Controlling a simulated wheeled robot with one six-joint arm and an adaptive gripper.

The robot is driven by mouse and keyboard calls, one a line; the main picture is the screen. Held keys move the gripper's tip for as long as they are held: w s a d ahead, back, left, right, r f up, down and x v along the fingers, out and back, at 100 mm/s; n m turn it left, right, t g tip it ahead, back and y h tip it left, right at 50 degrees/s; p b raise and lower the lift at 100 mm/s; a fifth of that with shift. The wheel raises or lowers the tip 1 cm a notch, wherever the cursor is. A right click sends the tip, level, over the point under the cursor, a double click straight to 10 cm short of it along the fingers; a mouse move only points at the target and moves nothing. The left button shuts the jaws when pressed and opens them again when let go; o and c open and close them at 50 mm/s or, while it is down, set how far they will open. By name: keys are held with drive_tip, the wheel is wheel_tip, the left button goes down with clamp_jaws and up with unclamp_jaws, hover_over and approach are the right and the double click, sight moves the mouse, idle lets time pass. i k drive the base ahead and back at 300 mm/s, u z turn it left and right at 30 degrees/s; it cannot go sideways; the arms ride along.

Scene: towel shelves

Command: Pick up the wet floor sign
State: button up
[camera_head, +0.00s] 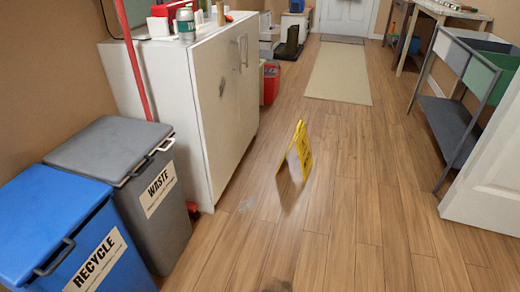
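The yellow wet floor sign (302,152) stands on the wooden floor near the middle of the view. It is seen nearly edge-on, with one panel leaning toward the left and dark marks on its yellow face. It stands apart from the white cabinet, with bare floor around it. My gripper is not in this view, so its state does not show.
The blue recycle bin (50,225), grey waste bin (110,150) and white cabinet (215,110) line the left. A metal shelf unit (450,125) and white door (490,190) stand right. A beige rug (340,72) lies behind the sign. Floor between is clear.

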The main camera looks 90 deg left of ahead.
sight(301, 141)
drive_tip(key=u, duration=2.7)
drive_tip(key=i, duration=0.25)
drive_tip(key=z, duration=0.75)
drive_tip(key=i, duration=2.35)
drive_tip(key=u, duration=0.75)
